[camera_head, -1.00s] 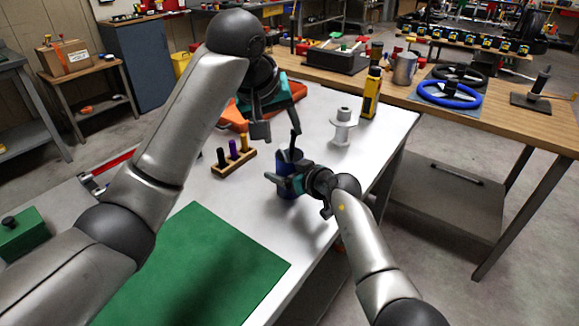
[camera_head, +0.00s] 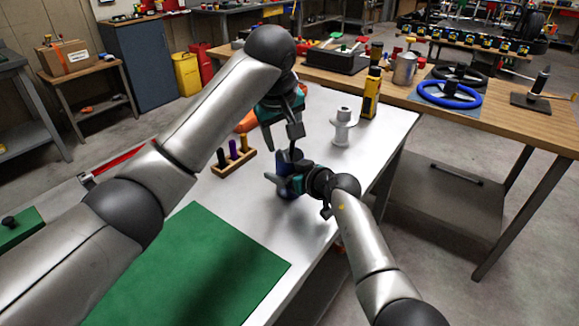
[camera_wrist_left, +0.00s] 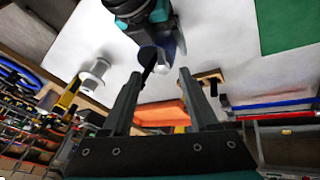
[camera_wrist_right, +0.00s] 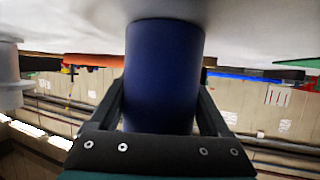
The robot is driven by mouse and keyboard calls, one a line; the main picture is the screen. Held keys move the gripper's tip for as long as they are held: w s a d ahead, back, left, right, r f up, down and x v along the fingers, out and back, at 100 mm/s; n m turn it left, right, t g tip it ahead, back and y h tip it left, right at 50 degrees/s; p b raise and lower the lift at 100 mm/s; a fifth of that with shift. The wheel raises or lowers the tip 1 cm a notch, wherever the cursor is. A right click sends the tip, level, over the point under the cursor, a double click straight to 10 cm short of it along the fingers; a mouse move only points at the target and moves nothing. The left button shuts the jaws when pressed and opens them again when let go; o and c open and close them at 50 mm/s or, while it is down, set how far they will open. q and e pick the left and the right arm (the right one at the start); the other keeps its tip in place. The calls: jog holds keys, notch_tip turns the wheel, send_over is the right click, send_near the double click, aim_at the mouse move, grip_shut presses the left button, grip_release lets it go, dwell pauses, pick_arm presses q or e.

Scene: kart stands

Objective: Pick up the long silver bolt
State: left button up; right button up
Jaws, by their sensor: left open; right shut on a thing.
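My right gripper (camera_head: 283,178) is shut around the cup, whose blue wall fills the middle of the right wrist view (camera_wrist_right: 165,75). A dark rod (camera_wrist_left: 148,68) sticks up out of the cup's mouth, with a pale shape beside it in the left wrist view. I cannot tell for sure which of these is the long silver bolt. My left gripper (camera_head: 282,138) is open and empty just above the cup, with the rod showing between its fingers in the left wrist view.
A white spool (camera_head: 342,128) and a yellow tool (camera_head: 371,95) stand right of the cup. A wooden peg block (camera_head: 233,163) is to its left, and an orange object (camera_wrist_left: 160,113) lies behind. A green mat (camera_head: 190,270) lies bare at the front.

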aim_at(284, 146)
pick_arm(q)
jog(key=x, duration=0.4)
jog(key=shift+w+a+f, duration=0.1)
jog(key=shift+a+f, duration=0.05)
jog(key=shift+f, duration=0.05)
grip_shut()
jog(key=shift+r, duration=0.1)
dwell(1.1)
